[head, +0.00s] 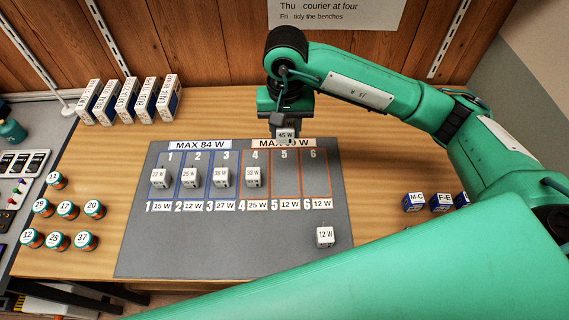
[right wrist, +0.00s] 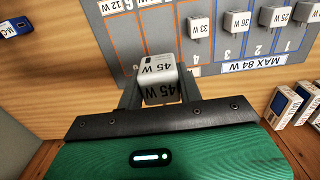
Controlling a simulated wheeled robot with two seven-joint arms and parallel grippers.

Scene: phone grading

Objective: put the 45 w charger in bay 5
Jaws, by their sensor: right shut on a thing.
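The 45 W charger, a small white block (head: 286,134), is in my right gripper (head: 286,127) above the back edge of the grey mat (head: 200,255), by the partly hidden orange-side header (head: 304,142). In the right wrist view the charger (right wrist: 159,72) sits between the two fingers, with "45 W" on its faces. My left gripper is not in view.
Bays 1 to 3 hold chargers; bay 4 holds a 33 W charger (head: 253,177). Bay 6 (head: 314,177) is empty. A 12 W charger (head: 325,236) stands at the mat's front right. Boxes (head: 128,100) stand back left, numbered jars (head: 67,210) left, blue boxes (head: 414,202) right.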

